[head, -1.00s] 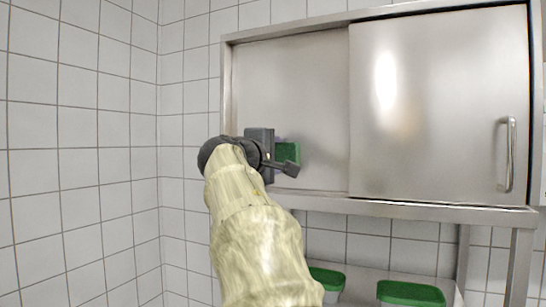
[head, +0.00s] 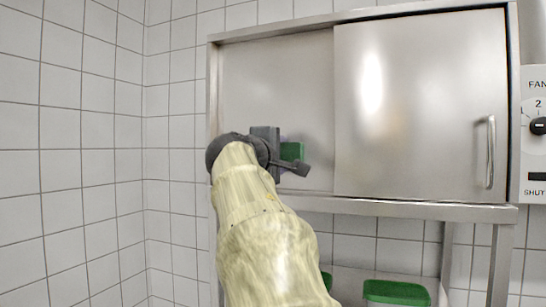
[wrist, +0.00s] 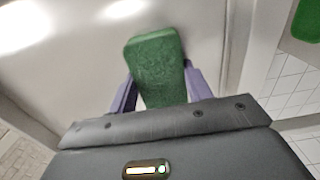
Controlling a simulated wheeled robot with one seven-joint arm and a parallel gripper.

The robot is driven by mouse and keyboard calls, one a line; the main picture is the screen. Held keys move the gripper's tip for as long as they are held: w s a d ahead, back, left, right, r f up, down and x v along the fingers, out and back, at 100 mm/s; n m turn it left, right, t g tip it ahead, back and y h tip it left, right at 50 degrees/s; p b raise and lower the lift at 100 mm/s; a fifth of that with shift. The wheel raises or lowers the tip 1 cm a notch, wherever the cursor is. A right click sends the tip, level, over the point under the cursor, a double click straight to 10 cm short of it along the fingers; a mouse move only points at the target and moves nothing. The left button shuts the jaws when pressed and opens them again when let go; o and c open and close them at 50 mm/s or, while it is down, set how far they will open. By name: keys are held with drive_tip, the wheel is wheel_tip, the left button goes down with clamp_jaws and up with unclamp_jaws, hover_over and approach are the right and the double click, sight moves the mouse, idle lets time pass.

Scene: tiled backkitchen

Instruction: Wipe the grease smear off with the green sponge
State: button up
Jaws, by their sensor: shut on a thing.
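The green sponge (head: 292,152) is held in my gripper (head: 283,155), in front of the left steel door (head: 280,80) of a wall cabinet. In the wrist view the sponge (wrist: 157,68) stands out between the two purple fingers of my gripper (wrist: 160,92), which are shut on its sides. Pale metal lies behind the sponge there; I cannot tell whether the sponge touches it. I cannot make out a clear grease smear; a faint darker patch on the left door beside the sponge may be a shadow. My arm and gripper hide part of this door.
The right sliding door (head: 430,120) overlaps the left one and has a vertical handle (head: 490,152). A fan control panel (head: 535,150) is at the right edge. Green-lidded containers (head: 397,292) stand below the cabinet. Tiled wall (head: 95,150) is at left.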

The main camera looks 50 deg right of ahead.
drive_tip(key=shift+s+d, duration=0.3)
drive_tip(key=shift+s, duration=0.3)
drive_tip(key=shift+s+d, duration=0.25)
drive_tip(key=shift+s, duration=0.35)
drive_tip(key=shift+w+a, duration=0.1)
drive_tip(key=shift+w, duration=0.05)
drive_tip(key=shift+w+a+b, duration=0.2)
drive_tip(key=shift+w+a, duration=0.15)
drive_tip(key=shift+w, duration=0.45)
drive_tip(key=shift+w+a+b, duration=0.15)
drive_tip(key=shift+w+a, duration=0.15)
drive_tip(key=shift+w, duration=0.5)
drive_tip(key=shift+w+a, duration=0.35)
drive_tip(key=shift+w, duration=0.45)
drive_tip(key=shift+w+a, duration=0.3)
drive_tip(key=shift+w, duration=0.5)
drive_tip(key=shift+w, duration=0.1)
drive_tip(key=shift+w+a+p, duration=0.2)
drive_tip(key=shift+w+a, duration=0.15)
drive_tip(key=shift+w, duration=0.45)
drive_tip(key=shift+w+a+p, duration=0.15)
drive_tip(key=shift+w+a, duration=0.2)
drive_tip(key=shift+w, duration=0.45)
drive_tip(key=shift+a, duration=0.1)
drive_tip(key=shift+b+v, duration=1.4)
drive_tip(key=shift+v, duration=1.5)
